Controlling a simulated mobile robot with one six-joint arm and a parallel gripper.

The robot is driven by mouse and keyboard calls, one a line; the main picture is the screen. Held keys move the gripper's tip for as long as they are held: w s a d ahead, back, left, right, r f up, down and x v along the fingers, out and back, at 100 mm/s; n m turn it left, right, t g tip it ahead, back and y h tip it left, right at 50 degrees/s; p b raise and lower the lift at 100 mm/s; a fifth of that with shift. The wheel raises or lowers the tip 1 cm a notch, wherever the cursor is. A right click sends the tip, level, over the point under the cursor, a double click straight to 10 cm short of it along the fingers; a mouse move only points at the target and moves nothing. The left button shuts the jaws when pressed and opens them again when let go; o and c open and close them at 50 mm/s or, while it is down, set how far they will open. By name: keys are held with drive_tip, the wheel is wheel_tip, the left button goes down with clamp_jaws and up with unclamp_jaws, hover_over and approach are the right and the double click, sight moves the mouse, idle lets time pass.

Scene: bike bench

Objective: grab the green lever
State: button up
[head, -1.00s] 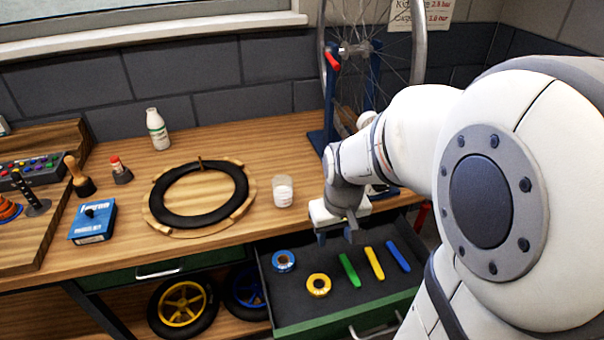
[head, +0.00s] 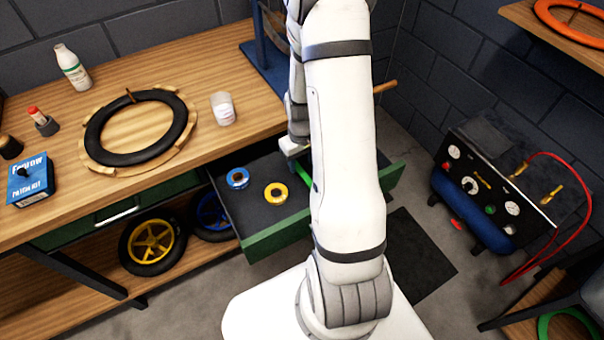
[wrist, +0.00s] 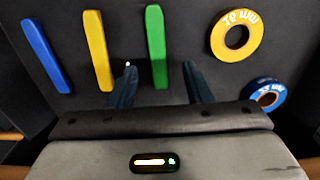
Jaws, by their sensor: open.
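The green lever (wrist: 156,47) lies in the open drawer, between a yellow lever (wrist: 98,50) and a yellow tape roll (wrist: 236,36) in the wrist view. My gripper (wrist: 160,80) is open, and its two dark fingers point toward the lever's near end, one on either side of it in the picture. I cannot tell how far above the drawer floor they are. In the head view only a bit of the green lever (head: 303,173) shows beside my arm, which hides the fingers and the other levers. A blue lever (wrist: 46,55) lies at the left in the wrist view.
The drawer's green front (head: 275,238) stands pulled out from the wooden bench. A blue tape roll (head: 238,178) lies in the drawer. A white cup (head: 223,109) and a tire (head: 138,125) on a wooden ring sit on the bench. A compressor (head: 482,190) stands at the right.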

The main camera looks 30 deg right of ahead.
sight(302, 172)
drive_tip(key=shift+w+d+f, duration=0.1)
drive_tip(key=shift+f, duration=2.1)
drive_tip(key=shift+f, duration=0.1)
drive_tip(key=shift+c, duration=0.3)
clamp_jaws()
